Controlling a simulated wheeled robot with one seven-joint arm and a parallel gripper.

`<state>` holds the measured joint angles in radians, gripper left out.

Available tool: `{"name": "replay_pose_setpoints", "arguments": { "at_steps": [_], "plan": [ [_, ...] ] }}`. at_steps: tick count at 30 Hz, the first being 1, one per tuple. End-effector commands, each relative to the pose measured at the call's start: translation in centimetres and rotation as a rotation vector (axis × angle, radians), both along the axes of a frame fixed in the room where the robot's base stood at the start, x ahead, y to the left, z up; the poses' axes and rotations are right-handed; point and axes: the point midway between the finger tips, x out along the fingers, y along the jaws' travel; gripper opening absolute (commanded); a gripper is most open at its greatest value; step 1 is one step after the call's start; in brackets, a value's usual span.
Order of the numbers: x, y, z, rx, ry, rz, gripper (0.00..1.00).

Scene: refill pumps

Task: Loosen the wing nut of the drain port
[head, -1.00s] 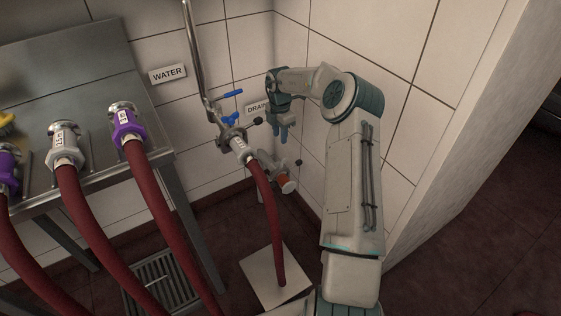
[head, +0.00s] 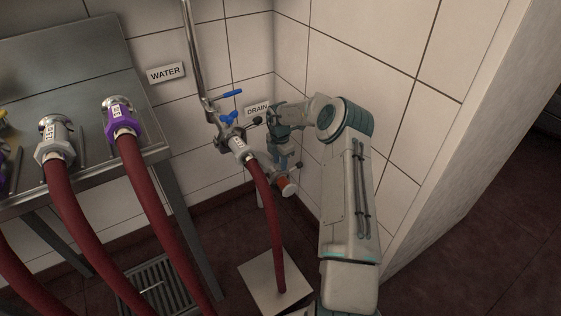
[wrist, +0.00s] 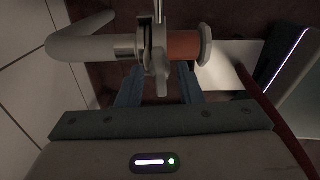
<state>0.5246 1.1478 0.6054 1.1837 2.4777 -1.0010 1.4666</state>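The drain port is a pale pipe at the wall with an orange-brown end (head: 287,185). It lies across the top of the wrist view, with a white pipe (wrist: 75,48), a metal clamp and the orange-brown section (wrist: 184,45). The grey wing nut (wrist: 160,84) hangs from the clamp, near the middle. My gripper (wrist: 158,80) has its two blue fingers apart, one on each side of the wing nut, with gaps visible. In the head view my gripper (head: 283,158) points down just above the port and hides part of it; the wing nut is not clear there.
A red hose (head: 268,205) hangs from the valve with blue handles (head: 229,117), left of my gripper. A steel table (head: 90,70) holds hose couplings at the left. Tiled walls close the corner behind, and a white plate (head: 262,287) lies on the floor.

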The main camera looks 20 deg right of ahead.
Motion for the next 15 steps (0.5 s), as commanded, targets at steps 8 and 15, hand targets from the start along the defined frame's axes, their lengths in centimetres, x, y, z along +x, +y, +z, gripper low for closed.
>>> {"name": "replay_pose_setpoints", "arguments": {
  "at_steps": [8,15],
  "plan": [
    [0.00,0.01,0.03,0.000,0.000,0.000,0.00],
    [-0.02,0.03,0.18,0.001,0.001,0.016,0.00]
  ]
}}
